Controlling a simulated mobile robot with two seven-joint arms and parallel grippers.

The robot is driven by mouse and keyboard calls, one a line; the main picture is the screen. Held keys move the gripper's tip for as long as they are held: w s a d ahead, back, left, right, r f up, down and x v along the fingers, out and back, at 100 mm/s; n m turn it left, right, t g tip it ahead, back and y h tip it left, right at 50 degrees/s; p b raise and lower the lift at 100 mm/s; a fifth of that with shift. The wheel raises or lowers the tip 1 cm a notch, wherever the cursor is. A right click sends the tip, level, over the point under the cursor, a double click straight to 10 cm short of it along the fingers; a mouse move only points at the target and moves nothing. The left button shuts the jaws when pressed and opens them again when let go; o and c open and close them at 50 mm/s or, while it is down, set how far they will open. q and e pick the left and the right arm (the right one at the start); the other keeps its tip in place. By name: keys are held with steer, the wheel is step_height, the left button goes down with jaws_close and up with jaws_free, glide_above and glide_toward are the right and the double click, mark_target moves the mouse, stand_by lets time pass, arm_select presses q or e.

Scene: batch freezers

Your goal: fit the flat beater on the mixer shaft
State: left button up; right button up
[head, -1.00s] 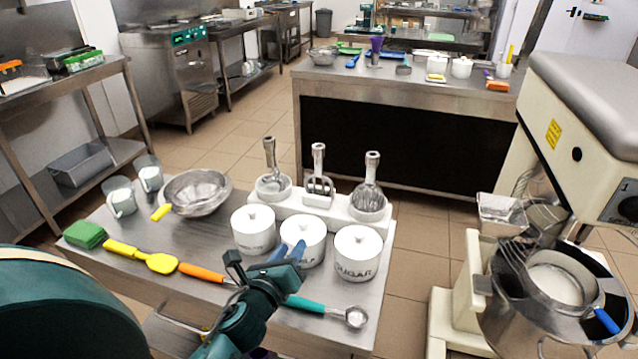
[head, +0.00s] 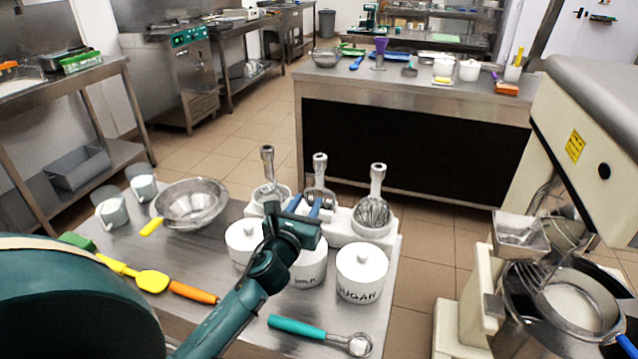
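The flat beater (head: 319,194) stands upright in the middle of a white holder (head: 343,233), its lower part hidden behind my fingers. My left gripper (head: 304,206) reaches over the lidded jars; its two blue fingers are apart, pointing at the beater. They overlap its lower part in the picture; I cannot tell whether they touch it. The mixer (head: 590,150) stands at the right with its head above a steel bowl (head: 505,325). I cannot make out its shaft clearly. My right gripper is not in view.
Beside the beater stand another attachment (head: 267,165) and a wire whisk (head: 371,212). White jars, including the sugar jar (head: 361,274), stand in front. A sieve (head: 190,203), yellow spatula (head: 150,280) and teal-handled scoop (head: 300,328) lie on the table. A wire guard (head: 535,275) shows at the bowl.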

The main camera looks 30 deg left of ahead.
mark_target(319, 181)
arm_select(q)
steer(key=b+x, duration=0.2)
steer(key=x, duration=0.7)
steer(key=shift+w, duration=0.4)
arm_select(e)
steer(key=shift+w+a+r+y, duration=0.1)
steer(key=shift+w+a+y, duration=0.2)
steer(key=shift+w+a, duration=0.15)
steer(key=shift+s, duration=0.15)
arm_select(q)
steer(key=shift+c, duration=0.6)
jaws_close()
steer(key=shift+c, duration=1)
jaws_free()
steer(key=c, duration=1)
jaws_free()
steer(key=c, duration=0.6)
jaws_free()
